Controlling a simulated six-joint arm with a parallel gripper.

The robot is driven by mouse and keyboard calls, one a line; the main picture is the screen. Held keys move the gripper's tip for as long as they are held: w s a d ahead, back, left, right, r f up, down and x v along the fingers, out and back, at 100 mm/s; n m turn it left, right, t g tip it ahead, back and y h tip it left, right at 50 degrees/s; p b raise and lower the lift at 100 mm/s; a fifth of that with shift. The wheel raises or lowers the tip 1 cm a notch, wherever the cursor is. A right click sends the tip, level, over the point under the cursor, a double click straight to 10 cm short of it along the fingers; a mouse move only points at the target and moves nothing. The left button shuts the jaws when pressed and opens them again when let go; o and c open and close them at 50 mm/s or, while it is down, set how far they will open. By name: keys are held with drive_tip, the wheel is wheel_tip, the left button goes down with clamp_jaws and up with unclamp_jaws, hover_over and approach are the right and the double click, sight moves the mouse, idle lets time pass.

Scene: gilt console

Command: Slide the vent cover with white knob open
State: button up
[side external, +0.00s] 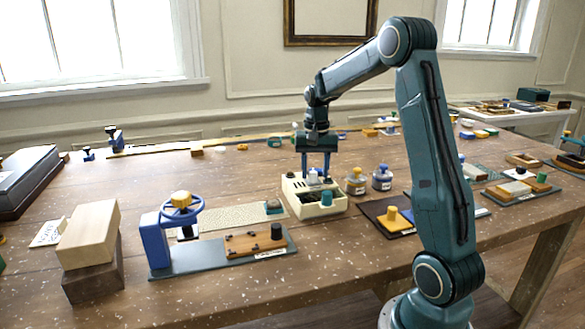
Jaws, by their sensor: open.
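A cream box (318,210) stands near the middle of the table, with dark openings in its top. A small pale knob (314,178) shows at the back of its top; I take it to be the white knob of the vent cover. The cover itself is too small and too hidden to make out, so I cannot tell how far it is open. My gripper (316,177) points straight down over the box, its two blue fingers apart, one on each side of the pale knob. I cannot tell whether they touch it. A teal knob (326,198) sits on the box's front part.
Two small jars, one yellow-topped (356,181) and one blue-topped (381,178), stand close right of the box. A blue handwheel (182,214) and wooden slider board (256,243) lie left.

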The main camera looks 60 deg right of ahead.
sight(314, 173)
drive_tip(key=shift+r, duration=0.1)
wheel_tip(314, 173, up, 14)
idle(0.7)
drive_tip(key=s+a+r+n+t+h, duration=0.1)
drive_tip(key=s+a+n, duration=0.2)
drive_tip(key=a, duration=0.6)
drive_tip(key=s+a+r+n+t, duration=0.1)
drive_tip(key=s+a+n+t, duration=0.15)
drive_tip(key=a, duration=0.65)
drive_tip(key=s+a+f+n+t, duration=0.1)
drive_tip(key=s+a+f+n, duration=0.2)
drive_tip(key=s+a, duration=0.2)
drive_tip(key=s+a+f+n+t+y, duration=0.1)
drive_tip(key=s+a+f+n, duration=0.2)
drive_tip(key=s, duration=0.3)
drive_tip(key=shift+s+a+f, duration=0.3)
drive_tip(key=shift+a+f, duration=0.2)
drive_tip(key=shift+a, duration=0.35)
